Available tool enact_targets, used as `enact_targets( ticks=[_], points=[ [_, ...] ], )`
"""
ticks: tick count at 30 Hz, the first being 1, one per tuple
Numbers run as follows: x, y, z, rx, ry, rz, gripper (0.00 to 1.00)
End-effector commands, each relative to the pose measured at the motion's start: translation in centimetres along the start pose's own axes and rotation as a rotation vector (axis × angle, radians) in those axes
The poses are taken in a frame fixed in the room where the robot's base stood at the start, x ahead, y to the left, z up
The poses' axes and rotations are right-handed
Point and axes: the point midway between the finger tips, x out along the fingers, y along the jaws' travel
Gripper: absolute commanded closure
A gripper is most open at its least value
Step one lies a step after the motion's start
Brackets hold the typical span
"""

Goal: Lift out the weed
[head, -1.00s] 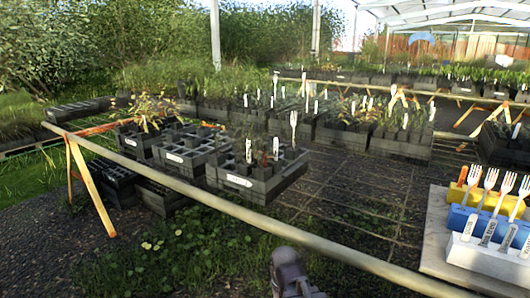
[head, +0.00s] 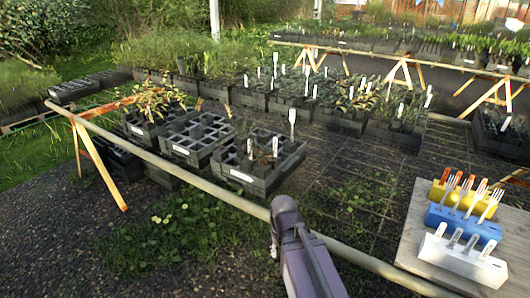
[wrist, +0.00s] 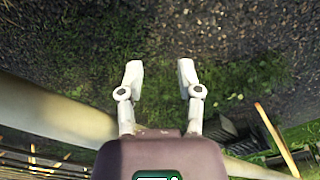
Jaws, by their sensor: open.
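My gripper (wrist: 160,72) is open and empty in the wrist view, its two pale fingers apart over dark ground with patches of green growth. Low green plants (head: 182,212) grow from the ground in front of the rail. Black cell trays stand behind the rail: a left one with yellowish leafy plants (head: 160,102), a mostly bare middle one (head: 192,152), and a right one (head: 240,180) with small seedlings and white labels. I cannot tell which plant is the weed.
A long pale rail (head: 185,170) on orange trestle legs (head: 98,165) crosses in front of the trays. At right, a board (head: 412,240) carries yellow, blue and white blocks holding forks and labels. More planted trays fill the back. Bare dark ground lies at lower left.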

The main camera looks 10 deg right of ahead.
Motion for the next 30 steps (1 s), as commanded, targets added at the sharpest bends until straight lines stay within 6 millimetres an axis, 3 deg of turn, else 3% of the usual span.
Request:
enact_targets(
  ticks=[1,30],
  points=[
    [-1.9,0.0,-0.1,0.001,0.001,0.000,0.54],
    [-18.9,0.0,-2.4,0.091,0.023,-0.001,0.54]
  ],
)
